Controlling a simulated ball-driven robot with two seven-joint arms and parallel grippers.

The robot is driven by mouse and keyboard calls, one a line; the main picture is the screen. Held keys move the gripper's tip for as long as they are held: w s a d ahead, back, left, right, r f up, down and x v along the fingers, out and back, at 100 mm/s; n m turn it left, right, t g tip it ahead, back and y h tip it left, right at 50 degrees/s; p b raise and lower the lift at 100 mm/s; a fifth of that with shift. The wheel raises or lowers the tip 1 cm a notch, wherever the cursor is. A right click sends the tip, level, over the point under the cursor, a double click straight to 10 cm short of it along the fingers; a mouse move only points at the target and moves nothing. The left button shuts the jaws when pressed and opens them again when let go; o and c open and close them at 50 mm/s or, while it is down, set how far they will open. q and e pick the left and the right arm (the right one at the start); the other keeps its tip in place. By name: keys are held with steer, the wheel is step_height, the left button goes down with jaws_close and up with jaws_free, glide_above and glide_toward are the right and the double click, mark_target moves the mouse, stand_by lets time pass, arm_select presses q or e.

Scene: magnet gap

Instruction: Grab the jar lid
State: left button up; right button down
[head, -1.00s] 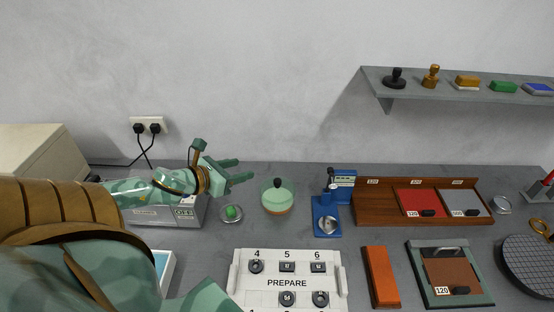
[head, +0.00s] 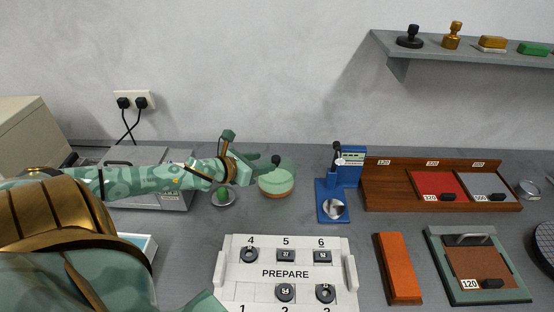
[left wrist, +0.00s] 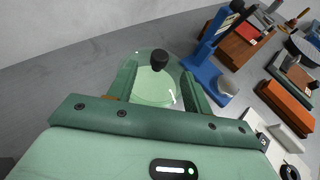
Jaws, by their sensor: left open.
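The jar lid (head: 286,164) is a pale green, see-through dome with a black knob, sitting on a round jar (head: 276,192) with a tan lower part. In the left wrist view the lid (left wrist: 153,92) and its black knob (left wrist: 159,59) show between my fingers. My left gripper (head: 266,164) is open and reaches in from the left at the lid, partly covering it in the head view. In the left wrist view its fingers (left wrist: 158,88) lie on both sides of the lid; I cannot tell whether they touch it. My right gripper is not in view.
A small dish with a green ball (head: 222,197) stands just left of the jar. A blue press (head: 333,190) stands to the right. The white PREPARE tray (head: 286,262) lies in front. A wooden rack (head: 440,180) and an orange block (head: 398,268) are further right.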

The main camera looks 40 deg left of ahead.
mark_target(276, 157)
arm_select(q)
steer(key=shift+b+x, duration=0.4)
steer(key=shift+x, duration=0.8)
steer(key=b+x, duration=0.1)
steer(key=x, duration=0.3)
steer(key=shift+w, duration=0.2)
jaws_close()
